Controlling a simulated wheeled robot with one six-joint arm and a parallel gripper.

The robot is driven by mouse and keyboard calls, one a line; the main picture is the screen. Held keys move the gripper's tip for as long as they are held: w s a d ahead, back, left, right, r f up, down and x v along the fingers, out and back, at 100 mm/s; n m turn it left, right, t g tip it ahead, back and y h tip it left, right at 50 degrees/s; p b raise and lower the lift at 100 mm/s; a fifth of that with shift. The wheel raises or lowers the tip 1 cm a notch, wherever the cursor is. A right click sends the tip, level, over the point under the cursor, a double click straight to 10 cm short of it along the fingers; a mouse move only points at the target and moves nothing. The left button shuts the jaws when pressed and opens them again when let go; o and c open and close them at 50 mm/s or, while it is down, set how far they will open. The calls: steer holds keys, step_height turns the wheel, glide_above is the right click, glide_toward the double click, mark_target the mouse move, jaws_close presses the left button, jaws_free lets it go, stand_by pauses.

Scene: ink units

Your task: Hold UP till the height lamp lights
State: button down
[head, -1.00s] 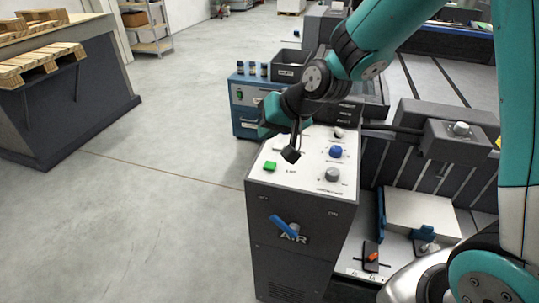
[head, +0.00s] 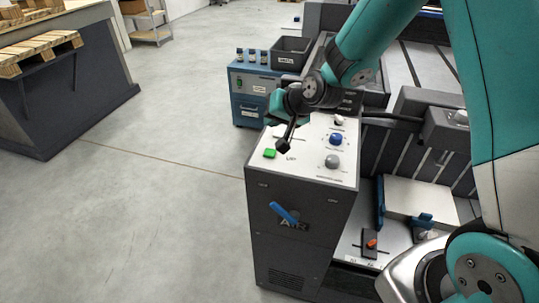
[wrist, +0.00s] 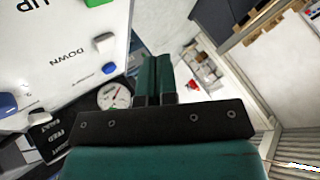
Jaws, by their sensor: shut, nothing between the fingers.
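The control panel (head: 308,165) is the white sloping top of a dark cabinet. A green button (head: 269,153) sits at its left edge; it also shows at the top of the wrist view (wrist: 98,2). In the wrist view, an UP label (wrist: 38,4) and a DOWN label (wrist: 66,58) are printed on the panel. My gripper (head: 283,148) is shut and empty, its tip just right of the green button in the head view; I cannot tell whether it touches the panel. Its closed fingers show in the wrist view (wrist: 155,65). I cannot make out a lit height lamp.
A blue knob (head: 336,139) and a grey knob (head: 332,161) stand up on the panel's right side. The floor (head: 150,190) to the left is clear.

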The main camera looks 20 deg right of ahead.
mark_target(272, 151)
step_height(272, 151, down, 7)
steer(key=b, duration=0.4)
steer(key=shift+r, duration=0.2)
steer(key=shift+f+b, duration=0.1)
steer(key=shift+b, duration=0.25)
stand_by(1.3)
steer(key=shift+f, duration=0.3)
